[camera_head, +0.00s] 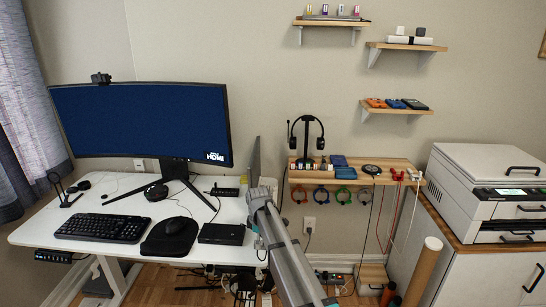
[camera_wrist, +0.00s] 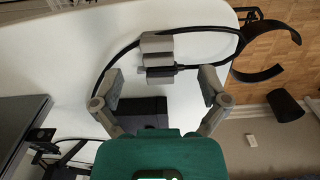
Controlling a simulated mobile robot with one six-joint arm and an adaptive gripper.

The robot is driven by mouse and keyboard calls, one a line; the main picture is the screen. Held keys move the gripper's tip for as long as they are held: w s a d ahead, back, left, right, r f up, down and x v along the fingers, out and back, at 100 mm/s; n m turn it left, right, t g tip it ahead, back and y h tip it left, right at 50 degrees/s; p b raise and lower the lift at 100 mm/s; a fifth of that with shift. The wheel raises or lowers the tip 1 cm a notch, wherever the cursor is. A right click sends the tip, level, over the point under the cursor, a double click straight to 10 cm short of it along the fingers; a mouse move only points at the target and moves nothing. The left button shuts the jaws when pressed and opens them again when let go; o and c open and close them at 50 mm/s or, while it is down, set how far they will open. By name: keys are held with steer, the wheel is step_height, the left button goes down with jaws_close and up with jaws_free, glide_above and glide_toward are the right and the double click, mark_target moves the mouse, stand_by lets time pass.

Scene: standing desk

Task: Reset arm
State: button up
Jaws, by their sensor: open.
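My gripper (camera_wrist: 160,86) is open in the wrist view, its two grey fingers spread wide on either side of the view. Nothing is held between them. Beyond the fingertips, a grey block-like holder (camera_wrist: 157,43) with a black cable and plug lies on the white desk; I cannot tell its exact distance from the fingers. In the head view my arm (camera_head: 287,252) reaches up from the bottom to the right end of the white desk (camera_head: 130,208). The fingers cannot be made out clearly there.
The desk holds a wide monitor (camera_head: 142,124), a keyboard (camera_head: 102,227), a mouse (camera_head: 175,225) and a black box (camera_head: 221,234). To the right, a wooden shelf (camera_head: 395,171) carries a headset stand (camera_head: 308,140). A printer (camera_head: 490,190) stands on a cabinet at far right.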

steer(key=s+d+m, duration=1.7)
steer(key=s+d, duration=0.7)
steer(key=s, duration=0.2)
step_height(320, 180, up, 13)
steer(key=p, duration=1.3)
steer(key=shift+w+a, duration=0.15)
steer(key=shift+w, duration=0.1)
